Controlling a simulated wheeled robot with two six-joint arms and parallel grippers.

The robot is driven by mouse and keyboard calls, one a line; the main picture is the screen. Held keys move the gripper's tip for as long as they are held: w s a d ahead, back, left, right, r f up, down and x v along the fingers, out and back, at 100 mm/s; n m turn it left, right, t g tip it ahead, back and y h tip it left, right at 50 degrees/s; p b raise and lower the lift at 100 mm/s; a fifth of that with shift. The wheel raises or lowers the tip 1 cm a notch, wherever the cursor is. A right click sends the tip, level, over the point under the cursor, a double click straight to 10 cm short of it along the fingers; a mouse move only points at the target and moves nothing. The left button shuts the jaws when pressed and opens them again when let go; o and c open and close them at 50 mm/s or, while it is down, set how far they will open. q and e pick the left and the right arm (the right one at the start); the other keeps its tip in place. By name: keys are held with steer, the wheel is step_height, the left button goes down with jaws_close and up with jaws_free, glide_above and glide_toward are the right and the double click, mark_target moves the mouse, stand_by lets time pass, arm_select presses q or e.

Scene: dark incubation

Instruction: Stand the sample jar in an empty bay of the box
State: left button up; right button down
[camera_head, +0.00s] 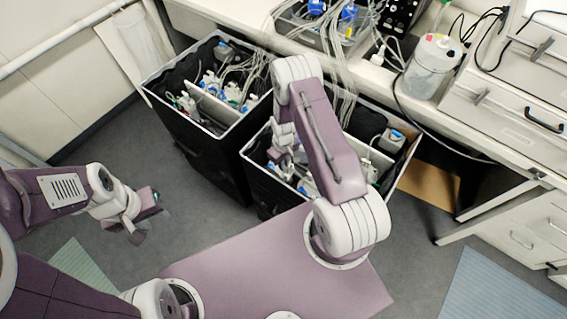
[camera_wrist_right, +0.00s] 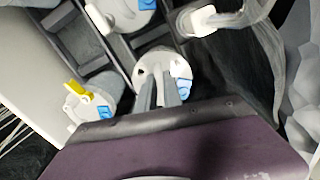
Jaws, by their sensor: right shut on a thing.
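The sample jar (camera_wrist_right: 152,66) has a round white lid and a blue tab. In the right wrist view my right gripper (camera_wrist_right: 161,92) is shut on its top. Its lower part is hidden, so I cannot tell whether it stands in a bay. The divided interior (camera_wrist_right: 84,62) of the box shows around it. In the head view my right gripper (camera_head: 286,158) is over the nearer black box (camera_head: 256,186), partly hidden by my right arm. My left gripper (camera_head: 145,222) is open and empty above the floor at left.
Another jar with a yellow part (camera_wrist_right: 78,92) stands close left of the held one, and a further jar (camera_wrist_right: 132,12) is above it. Tubing (camera_wrist_right: 225,18) runs close by. A second black box (camera_head: 190,125) with bottles stands at left. The bench (camera_head: 405,98) borders the back.

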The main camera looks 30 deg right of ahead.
steer(key=shift+f+b, duration=0.5)
steer(key=shift+f, duration=0.2)
steer(key=shift+s+a+f, duration=0.1)
steer(key=shift+f, duration=0.1)
steer(key=c, duration=1.4)
jaws_free()
steer(key=shift+f, duration=0.1)
step_height(320, 180, up, 9)
steer(key=p, duration=0.7)
